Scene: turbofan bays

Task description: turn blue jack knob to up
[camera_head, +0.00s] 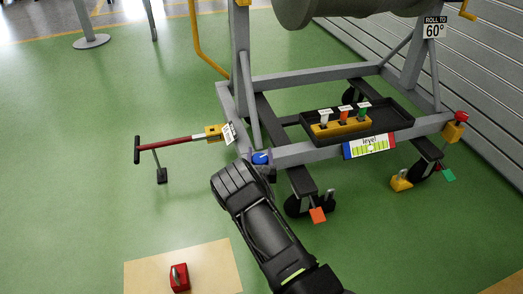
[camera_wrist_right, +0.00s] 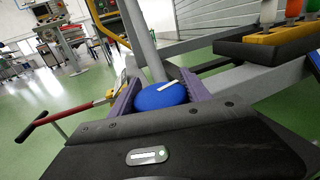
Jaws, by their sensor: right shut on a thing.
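The blue jack knob (camera_head: 260,157) sits at the near left corner of the grey engine stand. In the right wrist view the blue knob (camera_wrist_right: 158,98) is round, with a pale pointer bar across its top running up and to the right. My right gripper (camera_head: 262,164) reaches the knob from below in the head view. Its purple fingers (camera_wrist_right: 160,94) stand on either side of the knob and are shut on it. The knob's lower part is hidden behind the gripper body. My left gripper is not in view.
A red tow bar (camera_head: 170,142) sticks out left of the stand. A black tray (camera_head: 385,117) holds a yellow block with coloured handles. A level sign (camera_head: 369,146) hangs on the front beam. Casters stand below. A red object (camera_head: 180,277) lies on a tan board. Green floor is clear at left.

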